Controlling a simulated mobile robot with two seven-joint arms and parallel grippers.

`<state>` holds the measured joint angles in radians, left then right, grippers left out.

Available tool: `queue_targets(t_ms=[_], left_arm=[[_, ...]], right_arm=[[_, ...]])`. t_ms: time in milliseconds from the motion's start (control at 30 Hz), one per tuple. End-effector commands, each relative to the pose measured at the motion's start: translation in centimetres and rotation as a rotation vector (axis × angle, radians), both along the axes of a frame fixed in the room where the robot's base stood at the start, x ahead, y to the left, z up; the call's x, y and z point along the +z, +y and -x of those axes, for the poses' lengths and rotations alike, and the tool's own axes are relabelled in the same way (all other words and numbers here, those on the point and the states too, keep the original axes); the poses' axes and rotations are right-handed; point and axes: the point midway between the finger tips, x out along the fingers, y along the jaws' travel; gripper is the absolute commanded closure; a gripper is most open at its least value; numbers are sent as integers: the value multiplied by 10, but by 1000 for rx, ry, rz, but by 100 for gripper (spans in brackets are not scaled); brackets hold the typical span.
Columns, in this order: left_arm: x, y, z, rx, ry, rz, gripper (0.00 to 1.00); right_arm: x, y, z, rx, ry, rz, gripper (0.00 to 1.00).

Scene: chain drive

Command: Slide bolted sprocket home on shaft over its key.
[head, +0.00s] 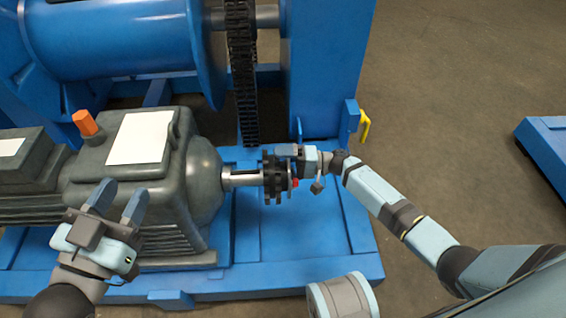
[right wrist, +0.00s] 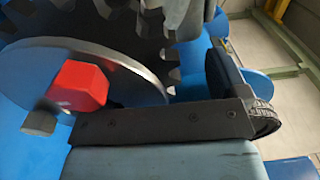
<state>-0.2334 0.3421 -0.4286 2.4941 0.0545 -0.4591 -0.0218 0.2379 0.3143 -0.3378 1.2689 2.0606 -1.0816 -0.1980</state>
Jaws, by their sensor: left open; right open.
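The dark toothed sprocket (head: 273,180) is on the end of the motor's bright shaft (head: 243,178). Bare shaft shows between it and the grey motor (head: 150,180). A red bolt head (head: 295,183) sits on the sprocket's outer face; the right wrist view shows this red bolt head (right wrist: 80,86) against a grey disc (right wrist: 125,75), with sprocket teeth (right wrist: 172,62) behind. My right gripper (head: 286,151) is open at the sprocket's upper right; whether it touches is unclear. My left gripper (head: 120,198) is open and empty in front of the motor. The key cannot be made out.
A dark chain (head: 243,90) hangs behind the shaft, beside a blue drum (head: 110,40). The blue base frame (head: 330,215) lies below the sprocket. An orange hexagonal piece (head: 85,122) stands on the motor. A yellow handle (head: 364,125) is at right; open floor lies beyond.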

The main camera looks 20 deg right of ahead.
Motion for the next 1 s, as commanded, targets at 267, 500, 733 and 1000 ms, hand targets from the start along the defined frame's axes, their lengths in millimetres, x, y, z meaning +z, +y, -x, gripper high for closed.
queue_targets(t_ms=[267,500,733,1000], left_arm=[[-1,0,0,0,0,0,57],[1,0,0,-1,3,3,57],[4,-3,2,-6,62,35,57],[-4,-7,9,-6,135,79,57]], right_arm=[[-3,4,0,-2,0,2,0],[-10,-3,5,-1,11,9,0],[-4,-41,15,-3,6,6,0],[-3,-71,23,-3,2,4,0]])
